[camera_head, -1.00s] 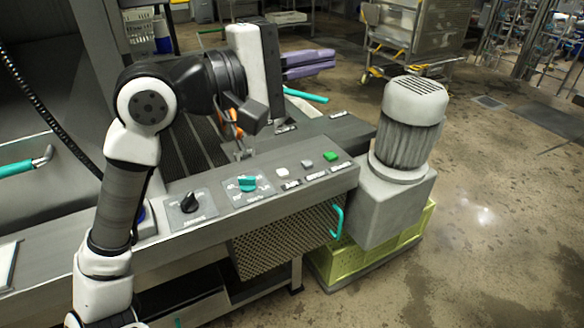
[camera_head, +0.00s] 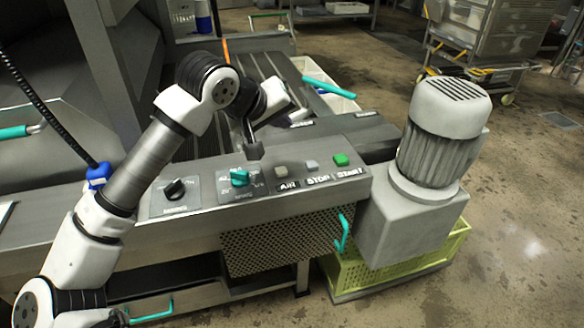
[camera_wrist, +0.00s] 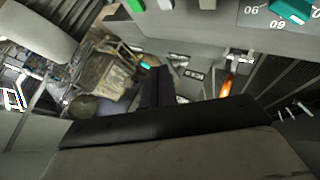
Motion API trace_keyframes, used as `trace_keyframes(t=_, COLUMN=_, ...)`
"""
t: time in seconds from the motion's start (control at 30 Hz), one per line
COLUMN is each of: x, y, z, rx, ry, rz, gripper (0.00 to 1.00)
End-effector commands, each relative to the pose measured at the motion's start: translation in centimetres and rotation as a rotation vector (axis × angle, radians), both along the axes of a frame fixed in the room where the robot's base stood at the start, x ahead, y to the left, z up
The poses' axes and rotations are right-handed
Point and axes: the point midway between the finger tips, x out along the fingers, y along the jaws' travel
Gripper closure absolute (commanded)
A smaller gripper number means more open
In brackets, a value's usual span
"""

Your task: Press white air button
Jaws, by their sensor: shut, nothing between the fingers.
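The air button (camera_head: 281,172) is a small pale square on the sloped control panel (camera_head: 225,208), above the AIR label. It looks greyish, as if in shade. My gripper (camera_head: 254,153) is shut and empty. It points down over the panel, up and left of the air button and near the teal dial (camera_head: 239,177); I see no contact with the button. In the wrist view my gripper's dark fingers (camera_wrist: 154,85) point up the picture, and a pale button (camera_wrist: 207,4), likely the air button, is cut by the top edge.
A black knob (camera_head: 174,188) is at the panel's left. A motor (camera_head: 440,150) stands close at the right.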

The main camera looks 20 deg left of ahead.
Motion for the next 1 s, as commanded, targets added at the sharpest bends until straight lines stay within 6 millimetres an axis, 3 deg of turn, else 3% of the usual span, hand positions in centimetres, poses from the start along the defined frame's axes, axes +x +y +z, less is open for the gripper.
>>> trace_keyframes(t=0.2, x=-0.1, y=1.4, z=-1.2, rx=0.063, ry=0.026, rz=0.012, gripper=1.00)
trace_keyframes(t=0.67, x=-0.1, y=1.5, z=-1.5, rx=0.063, ry=0.027, rz=0.013, gripper=1.00)
trace_keyframes(t=1.0, x=-0.1, y=1.5, z=-4.7, rx=0.061, ry=0.028, rz=0.013, gripper=1.00)
